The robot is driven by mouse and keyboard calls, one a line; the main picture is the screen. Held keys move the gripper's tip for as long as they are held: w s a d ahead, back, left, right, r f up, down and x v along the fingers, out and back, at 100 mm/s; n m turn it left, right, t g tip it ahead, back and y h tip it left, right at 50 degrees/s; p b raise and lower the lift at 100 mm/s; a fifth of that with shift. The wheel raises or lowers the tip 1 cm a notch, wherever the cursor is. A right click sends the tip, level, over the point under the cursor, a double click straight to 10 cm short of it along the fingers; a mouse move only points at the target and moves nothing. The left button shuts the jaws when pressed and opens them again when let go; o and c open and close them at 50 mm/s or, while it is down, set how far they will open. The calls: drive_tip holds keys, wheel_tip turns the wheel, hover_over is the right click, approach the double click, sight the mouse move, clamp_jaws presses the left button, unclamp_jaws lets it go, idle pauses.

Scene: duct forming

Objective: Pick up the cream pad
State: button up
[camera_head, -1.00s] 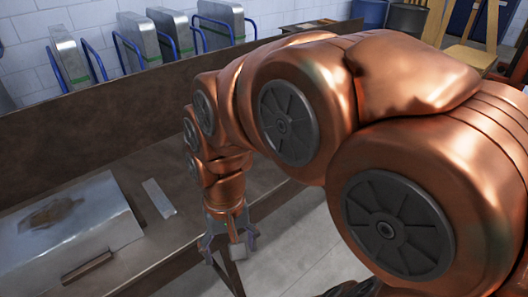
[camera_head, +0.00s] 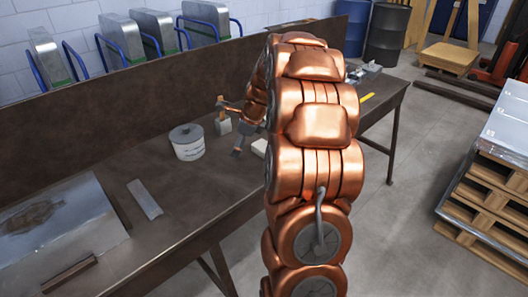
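A pale, cream-looking pad (camera_head: 260,147) lies on the brown workbench (camera_head: 172,205), partly hidden behind my arm. My gripper (camera_head: 230,127) is above the bench, just left of the pad, with its fingers spread wide apart. A small pale grey block (camera_head: 223,125) shows between the fingers; I cannot tell whether it is touched by them or stands behind. No finger is seen closed on the pad.
A white canister with a grey lid (camera_head: 187,142) stands left of my gripper. A flat light strip (camera_head: 145,199) and a metal sheet (camera_head: 60,235) lie nearer left. A tall backboard (camera_head: 110,107) runs behind. A yellow item (camera_head: 367,97) lies at the right end.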

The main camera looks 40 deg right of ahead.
sight(264, 146)
drive_tip(key=d+f+m, duration=0.1)
drive_tip(key=d+m, duration=0.1)
drive_tip(key=d, duration=0.3)
drive_tip(key=d+f+m+t+h, duration=0.1)
drive_tip(key=d+f+m, duration=0.1)
drive_tip(key=d, duration=0.3)
drive_tip(key=d+f+m, duration=0.2)
drive_tip(key=d+m, duration=0.1)
drive_tip(key=d, duration=0.2)
drive_tip(key=shift+w+d+m+h+b, duration=0.1)
drive_tip(key=shift+w+m+h+b, duration=0.05)
drive_tip(key=shift+m+h+b, duration=0.2)
drive_tip(key=shift+p+x, duration=0.75)
drive_tip(key=shift+x, duration=3.1)
drive_tip(key=c, duration=1.2)
drive_tip(key=shift+c, duration=0.2)
drive_tip(key=shift+r, duration=0.1)
drive_tip(key=shift+r+b, duration=0.35)
drive_tip(key=shift+r, duration=1)
drive_tip(key=shift+s+a+r, duration=0.3)
drive_tip(key=shift+a+r, duration=0.05)
drive_tip(key=shift+a, duration=0.05)
drive_tip(key=s+a+r+b, duration=0.1)
drive_tip(key=s+a+b, duration=0.1)
drive_tip(key=s+a, duration=0.7)
drive_tip(key=s, duration=0.3)
drive_tip(key=shift+s+r+b, duration=0.15)
drive_tip(key=shift+r+b, duration=0.1)
drive_tip(key=shift+b, duration=0.15)
drive_tip(key=shift+a, duration=0.1)
